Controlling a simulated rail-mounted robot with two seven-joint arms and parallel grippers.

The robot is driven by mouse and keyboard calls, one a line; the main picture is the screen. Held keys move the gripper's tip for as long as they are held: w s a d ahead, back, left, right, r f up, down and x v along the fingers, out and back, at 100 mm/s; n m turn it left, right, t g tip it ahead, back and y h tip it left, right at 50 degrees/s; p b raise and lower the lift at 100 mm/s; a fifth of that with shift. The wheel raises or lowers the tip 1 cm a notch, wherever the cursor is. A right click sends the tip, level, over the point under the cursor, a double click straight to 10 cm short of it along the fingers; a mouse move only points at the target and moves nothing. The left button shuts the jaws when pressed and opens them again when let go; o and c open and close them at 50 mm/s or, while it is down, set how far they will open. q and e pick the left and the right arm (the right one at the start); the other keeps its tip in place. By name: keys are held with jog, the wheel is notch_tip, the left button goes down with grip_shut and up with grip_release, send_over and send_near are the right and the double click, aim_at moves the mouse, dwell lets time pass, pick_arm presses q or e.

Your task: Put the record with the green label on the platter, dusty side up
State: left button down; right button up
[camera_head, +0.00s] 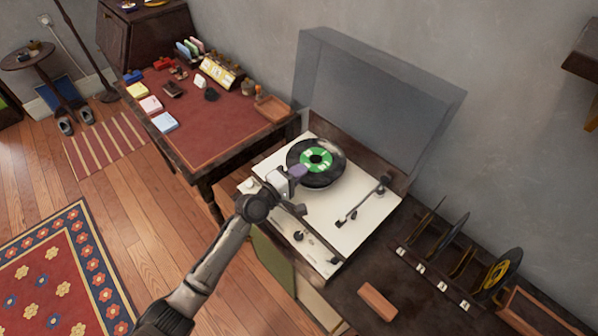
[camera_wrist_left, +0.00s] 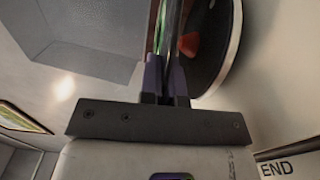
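The record with the green label (camera_head: 301,150) is over the platter area of the cream turntable (camera_head: 345,222), label facing up in the head view. My left gripper (camera_head: 298,172) is at its near left edge. In the left wrist view, the fingers (camera_wrist_left: 167,80) are closed on the thin, edge-on record (camera_wrist_left: 170,30). The dark round platter (camera_wrist_left: 222,45) with a pale rim is beside it there, apparently apart from the record. In the head view the record mostly hides the platter. I cannot make out dust on the record. My right gripper is not in view.
The tonearm (camera_head: 360,200) lies to the right of the record. The clear lid (camera_head: 375,95) stands open behind. A rack at right holds several records, one with a yellow label (camera_head: 497,270). A brown block (camera_head: 378,301) lies in front. A red-topped desk (camera_head: 215,125) is at left.

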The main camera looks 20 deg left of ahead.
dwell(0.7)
pick_arm(q)
jog(key=c, duration=1.2)
grip_release()
jog(key=shift+c, duration=0.2)
jog(key=shift+s, duration=0.15)
jog(key=shift+s+a, duration=0.25)
jog(key=shift+s, duration=0.1)
jog(key=p+v, duration=0.1)
jog(key=v, duration=1.1)
jog(key=shift+s+a, duration=0.2)
jog(key=shift+s, duration=0.1)
